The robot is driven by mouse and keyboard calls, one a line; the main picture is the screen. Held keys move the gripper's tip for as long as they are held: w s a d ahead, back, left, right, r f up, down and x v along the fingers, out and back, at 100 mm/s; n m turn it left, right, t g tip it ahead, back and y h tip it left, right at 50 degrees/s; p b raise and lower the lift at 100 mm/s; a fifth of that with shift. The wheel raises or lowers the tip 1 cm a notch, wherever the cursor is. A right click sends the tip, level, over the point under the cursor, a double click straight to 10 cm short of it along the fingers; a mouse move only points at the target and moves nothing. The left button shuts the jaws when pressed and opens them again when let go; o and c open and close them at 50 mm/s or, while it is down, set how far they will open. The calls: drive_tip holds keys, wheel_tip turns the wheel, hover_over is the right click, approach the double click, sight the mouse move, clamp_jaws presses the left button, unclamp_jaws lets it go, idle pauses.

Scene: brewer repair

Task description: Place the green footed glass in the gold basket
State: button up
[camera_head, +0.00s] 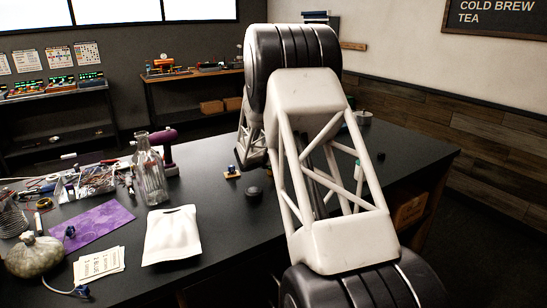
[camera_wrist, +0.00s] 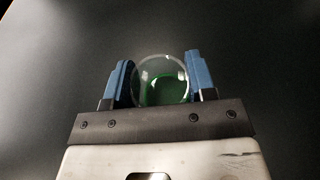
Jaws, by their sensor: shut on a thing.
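The green footed glass (camera_wrist: 162,82) shows in the wrist view as a round clear rim with green inside. It sits between the two blue fingers of my gripper (camera_wrist: 160,80), which is shut on it. Below and around it the wrist view shows only a plain dark surface; I cannot tell how high the glass is above it. In the head view my arm hides my gripper and the glass. I do not see the gold basket in either view.
The dark table (camera_head: 215,215) holds a clear glass bottle (camera_head: 150,175), a white pouch (camera_head: 172,235), a purple sheet (camera_head: 95,223), paper cards (camera_head: 98,265) and a grey-green gourd-like object (camera_head: 34,256) at the left. A small black knob (camera_head: 254,193) stands near my arm.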

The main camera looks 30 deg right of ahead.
drive_tip(key=shift+f, duration=0.1)
drive_tip(key=o, duration=0.9)
drive_tip(key=shift+o, duration=0.2)
drive_tip(key=shift+r, duration=0.5)
drive_tip(key=shift+a+r, duration=0.2)
drive_tip(key=v, duration=1.1)
drive_tip(key=shift+a+r, duration=0.2)
drive_tip(key=shift+a, duration=0.05)
drive_tip(key=shift+s, duration=0.15)
